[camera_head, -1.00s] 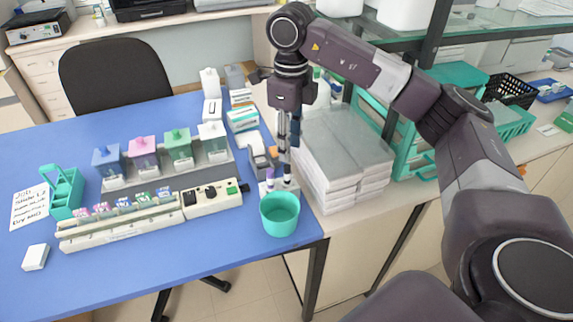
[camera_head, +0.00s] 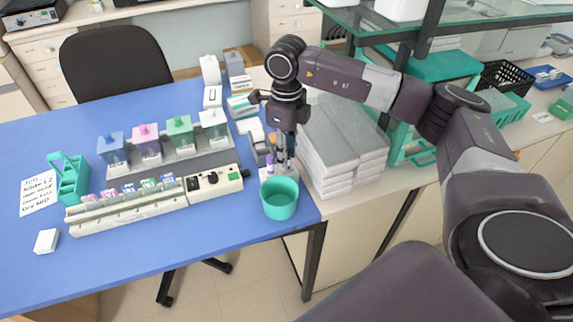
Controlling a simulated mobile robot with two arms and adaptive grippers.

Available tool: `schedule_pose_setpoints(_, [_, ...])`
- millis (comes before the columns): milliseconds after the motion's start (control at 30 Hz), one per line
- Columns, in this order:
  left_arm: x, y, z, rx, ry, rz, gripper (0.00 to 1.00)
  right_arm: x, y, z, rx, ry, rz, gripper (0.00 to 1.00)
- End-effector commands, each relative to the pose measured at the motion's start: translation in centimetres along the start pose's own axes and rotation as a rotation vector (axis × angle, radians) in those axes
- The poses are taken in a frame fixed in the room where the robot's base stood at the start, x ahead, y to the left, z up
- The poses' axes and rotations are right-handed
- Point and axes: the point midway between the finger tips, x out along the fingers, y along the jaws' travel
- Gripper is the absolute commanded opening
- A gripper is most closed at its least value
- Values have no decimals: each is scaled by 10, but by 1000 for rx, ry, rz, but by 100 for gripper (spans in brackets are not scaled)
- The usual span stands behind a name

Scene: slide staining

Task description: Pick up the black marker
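My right gripper (camera_head: 282,160) points straight down over a small white holder (camera_head: 266,174) near the right edge of the blue desk. The holder stands just behind a teal cup (camera_head: 279,199). Small purple and orange caps show at the holder, left of my fingers. I cannot make out the black marker; my fingers cover part of the holder. The fingers are too small and overlapped to tell whether they are open or shut, or hold anything. My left gripper is not in view.
Grey-white stacked boxes (camera_head: 340,140) stand close to the right of my gripper. A staining rack (camera_head: 150,205), jars with coloured lids (camera_head: 180,133) and a teal carrier (camera_head: 70,180) stand to the left. The desk's front left is mostly clear.

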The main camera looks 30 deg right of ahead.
Motion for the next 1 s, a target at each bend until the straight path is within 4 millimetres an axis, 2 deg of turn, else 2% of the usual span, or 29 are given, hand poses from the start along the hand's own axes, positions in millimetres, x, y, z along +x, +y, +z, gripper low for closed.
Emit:
schedule_pose_setpoints(33, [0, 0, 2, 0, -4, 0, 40, 0, 0, 0, 0, 0, 0, 19])
schedule_pose_setpoints(200, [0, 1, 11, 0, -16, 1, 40, 0, 0, 0, 0, 0, 0, 0])
schedule_pose_setpoints(633, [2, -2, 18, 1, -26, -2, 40, -7, 0, 1, 1, -2, 0, 0])
schedule_pose_setpoints(833, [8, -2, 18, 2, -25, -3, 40, -31, 0, 1, 0, -5, -2, 0])
schedule_pose_setpoints(1000, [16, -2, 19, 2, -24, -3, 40, -70, -1, 2, 1, -7, -3, 0])
